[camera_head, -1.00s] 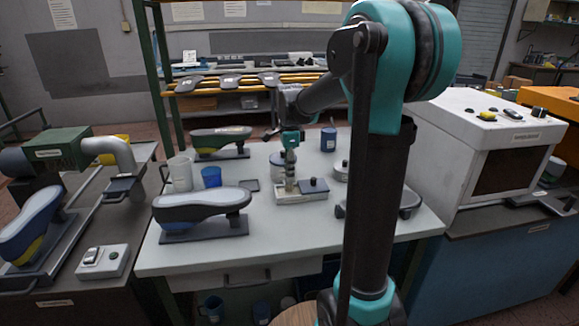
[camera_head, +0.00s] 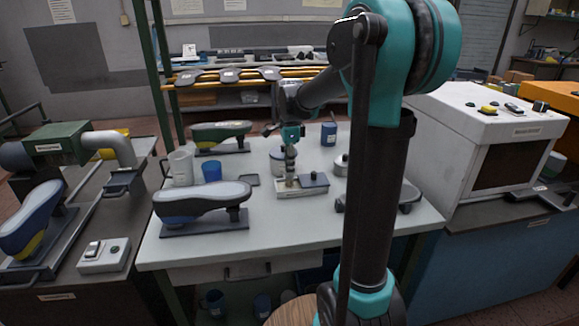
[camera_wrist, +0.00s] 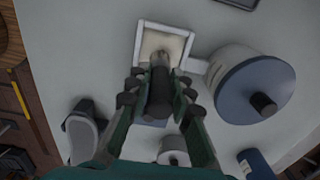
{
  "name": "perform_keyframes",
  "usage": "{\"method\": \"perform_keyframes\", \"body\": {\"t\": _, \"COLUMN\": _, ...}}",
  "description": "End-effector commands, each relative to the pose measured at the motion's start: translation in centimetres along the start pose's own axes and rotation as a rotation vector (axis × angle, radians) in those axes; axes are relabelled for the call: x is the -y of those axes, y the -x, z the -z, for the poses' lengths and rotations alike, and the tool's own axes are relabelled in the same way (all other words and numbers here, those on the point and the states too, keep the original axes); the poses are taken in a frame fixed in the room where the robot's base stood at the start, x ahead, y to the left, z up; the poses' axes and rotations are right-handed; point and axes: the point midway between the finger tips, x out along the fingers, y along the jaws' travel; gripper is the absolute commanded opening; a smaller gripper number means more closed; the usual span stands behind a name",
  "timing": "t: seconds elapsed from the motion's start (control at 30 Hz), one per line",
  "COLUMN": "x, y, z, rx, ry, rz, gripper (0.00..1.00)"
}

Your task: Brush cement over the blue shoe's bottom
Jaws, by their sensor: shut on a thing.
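A dark blue shoe (camera_head: 190,208) lies bottom up on a stand at the front left of the white bench, its grey sole facing up. My gripper (camera_head: 290,160) is left of the bench's right part, above a small white-rimmed tray (camera_head: 285,195). In the wrist view my gripper (camera_wrist: 158,98) is shut on a dark brush handle (camera_wrist: 159,88). The brush's lower end points into the tray (camera_wrist: 141,45), which holds a cream layer. The bristles are mostly hidden, so contact is hard to tell. The shoe is well left of my gripper.
A green shoe (camera_head: 222,132), a clear jug (camera_head: 181,167) and a blue cup (camera_head: 211,171) stand left on the bench. A blue-and-yellow shoe (camera_head: 30,218) is on the left machine. A blue-lidded pot (camera_wrist: 255,88) is close beside the tray. The bench front is clear.

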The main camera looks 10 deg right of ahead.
Motion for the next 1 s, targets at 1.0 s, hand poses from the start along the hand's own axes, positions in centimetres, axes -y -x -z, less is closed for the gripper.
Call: {"method": "perform_keyframes", "body": {"t": 1.0, "x": 0.02, "y": -0.81, "z": 0.00, "rx": 0.000, "ry": 0.000, "rz": 0.000, "gripper": 0.00}}
